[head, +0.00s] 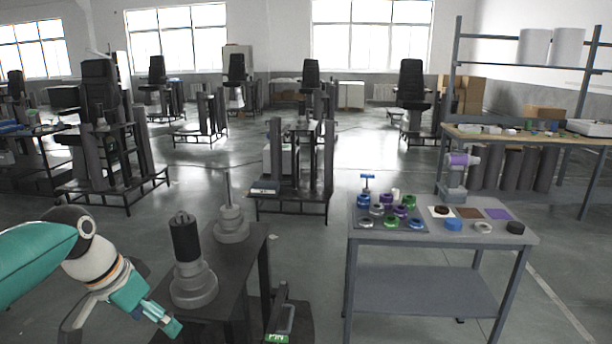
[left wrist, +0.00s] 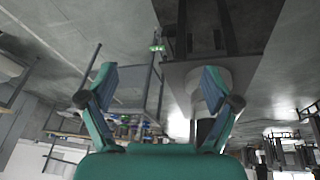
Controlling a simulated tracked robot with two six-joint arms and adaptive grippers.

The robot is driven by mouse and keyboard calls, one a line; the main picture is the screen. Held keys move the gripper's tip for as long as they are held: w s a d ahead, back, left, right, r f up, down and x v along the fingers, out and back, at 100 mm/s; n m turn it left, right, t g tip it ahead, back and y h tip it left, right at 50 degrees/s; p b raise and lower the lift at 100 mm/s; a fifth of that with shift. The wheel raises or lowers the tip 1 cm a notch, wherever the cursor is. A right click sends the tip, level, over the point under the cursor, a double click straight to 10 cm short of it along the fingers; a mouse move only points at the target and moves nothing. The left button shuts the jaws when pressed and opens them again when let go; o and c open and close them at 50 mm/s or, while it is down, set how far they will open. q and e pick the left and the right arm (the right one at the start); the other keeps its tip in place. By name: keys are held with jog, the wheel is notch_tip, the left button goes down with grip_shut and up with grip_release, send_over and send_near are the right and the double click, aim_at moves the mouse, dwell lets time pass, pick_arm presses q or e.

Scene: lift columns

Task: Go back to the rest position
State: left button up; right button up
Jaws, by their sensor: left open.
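My left gripper (head: 160,318) is at the lower left of the head view, beside the left edge of a dark stand. In the left wrist view my left gripper (left wrist: 160,90) shows two teal fingers spread apart with nothing between them. The arm comes in from the left edge of the head view. My right gripper is in neither view.
The dark stand (head: 228,262) carries a grey stepped column with a black top (head: 187,245) and a thinner-topped one (head: 231,220). A grey table (head: 420,270) at right holds several coloured rings. Open floor (head: 310,250) lies between them.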

pick_arm(q)
jog(key=s+d+f+n+g+p, duration=0.1)
jog(key=d+f, duration=0.3)
jog(key=f, duration=0.8)
jog(key=d+f+n+p, duration=0.1)
jog(key=d+f, duration=0.3)
jog(key=f, duration=0.8)
jog(key=s+d+f+n, duration=0.2)
jog(key=s+d+f, duration=0.2)
jog(key=s+f, duration=0.3)
jog(key=s+d+f+n+g+h+p, duration=0.1)
jog(key=s+d+f+n, duration=0.1)
jog(key=s+f, duration=0.6)
jog(key=s+d, duration=0.1)
jog(key=s, duration=0.4)
jog(key=shift+d+n, duration=0.3)
jog(key=shift+d, duration=0.05)
